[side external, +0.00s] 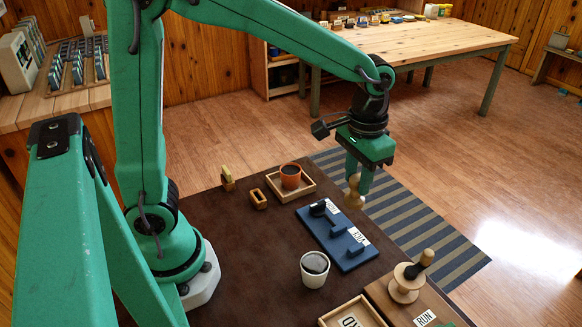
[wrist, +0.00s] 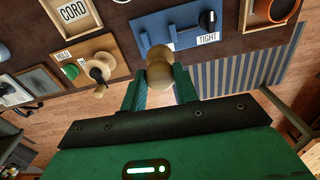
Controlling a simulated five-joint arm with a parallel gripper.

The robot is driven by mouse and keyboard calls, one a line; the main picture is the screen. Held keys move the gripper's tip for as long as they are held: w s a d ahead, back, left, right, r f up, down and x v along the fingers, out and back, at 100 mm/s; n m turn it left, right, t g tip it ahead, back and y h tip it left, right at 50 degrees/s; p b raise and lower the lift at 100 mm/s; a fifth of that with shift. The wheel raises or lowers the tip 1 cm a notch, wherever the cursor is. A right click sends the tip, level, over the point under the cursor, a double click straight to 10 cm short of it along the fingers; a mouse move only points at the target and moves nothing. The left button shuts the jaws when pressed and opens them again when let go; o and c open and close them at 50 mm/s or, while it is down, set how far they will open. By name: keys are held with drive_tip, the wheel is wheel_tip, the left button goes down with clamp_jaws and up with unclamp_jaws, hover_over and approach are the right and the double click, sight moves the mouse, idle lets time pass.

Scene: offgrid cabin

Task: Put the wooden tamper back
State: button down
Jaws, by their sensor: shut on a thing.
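The wooden tamper (side external: 353,193) is a pale turned piece with a rounded knob. My gripper (side external: 359,175) points down and is shut on it, holding it in the air near the brown table's far right edge. In the wrist view the tamper (wrist: 160,70) sits between the two green fingers of my gripper (wrist: 160,84). A small square wooden holder (side external: 258,199) with a dark opening stands on the table left of the orange pot. I cannot tell whether it belongs to the tamper.
A blue board (side external: 335,240) with a black knob lies near the tamper. An orange pot (side external: 291,171) stands in a wooden tray (side external: 306,193). The table's left part is mostly clear.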

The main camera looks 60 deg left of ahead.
sight(354, 197)
drive_tip(key=shift+f, duration=6.05)
drive_tip(key=shift+f, duration=0.25)
drive_tip(key=c, duration=1)
unclamp_jaws()
drive_tip(key=shift+r, duration=3.85)
drive_tip(key=shift+r, duration=0.15)
